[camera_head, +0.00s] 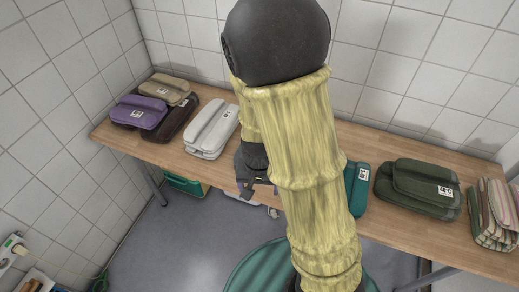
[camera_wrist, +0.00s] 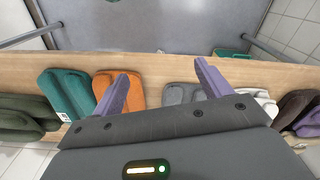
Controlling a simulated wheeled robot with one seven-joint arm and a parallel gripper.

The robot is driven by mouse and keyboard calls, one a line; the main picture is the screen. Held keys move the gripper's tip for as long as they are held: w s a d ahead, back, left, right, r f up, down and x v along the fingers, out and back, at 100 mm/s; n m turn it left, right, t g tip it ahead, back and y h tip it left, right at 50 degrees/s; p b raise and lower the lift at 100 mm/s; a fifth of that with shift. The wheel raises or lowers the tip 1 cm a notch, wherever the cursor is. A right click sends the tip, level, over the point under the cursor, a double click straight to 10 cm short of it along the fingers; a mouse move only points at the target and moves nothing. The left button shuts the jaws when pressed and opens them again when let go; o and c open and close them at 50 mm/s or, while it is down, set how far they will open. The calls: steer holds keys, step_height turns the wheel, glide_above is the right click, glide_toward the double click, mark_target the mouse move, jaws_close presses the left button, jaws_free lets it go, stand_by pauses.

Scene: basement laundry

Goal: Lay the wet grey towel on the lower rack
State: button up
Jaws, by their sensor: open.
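A grey folded towel (camera_wrist: 184,95) lies on the wooden table, between an orange towel and a white towel in the wrist view. In the head view my arm hides it. My gripper (camera_wrist: 165,84) is open, with its two purple fingers apart and nothing visible between them. It is above the table in the wrist view, with the grey towel nearer the right finger. In the head view my gripper (camera_head: 257,186) shows only partly, by the table's front edge. I cannot make out a lower rack in either view.
The wooden table (camera_head: 158,153) also holds a white towel (camera_head: 212,128), a purple towel (camera_head: 139,112), a teal towel (camera_head: 356,187), a dark green towel (camera_head: 418,187) and a striped towel (camera_head: 494,214). A green container (camera_head: 185,183) is below the table. Tiled walls stand behind and left.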

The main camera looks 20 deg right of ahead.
step_height(320, 180, down, 9)
steer(key=w+m+h, duration=0.2)
steer(key=m+h, duration=0.2)
steer(key=h, duration=0.1)
steer(key=w+a+r+m+t+h+p, duration=0.1)
steer(key=w+a+r+t+h, duration=0.2)
steer(key=w+t, duration=0.4)
steer(key=shift+w+r+m+t+h, duration=0.35)
steer(key=shift+r+t+h, duration=0.15)
steer(key=shift+r, duration=0.2)
steer(key=shift+a+f, duration=0.1)
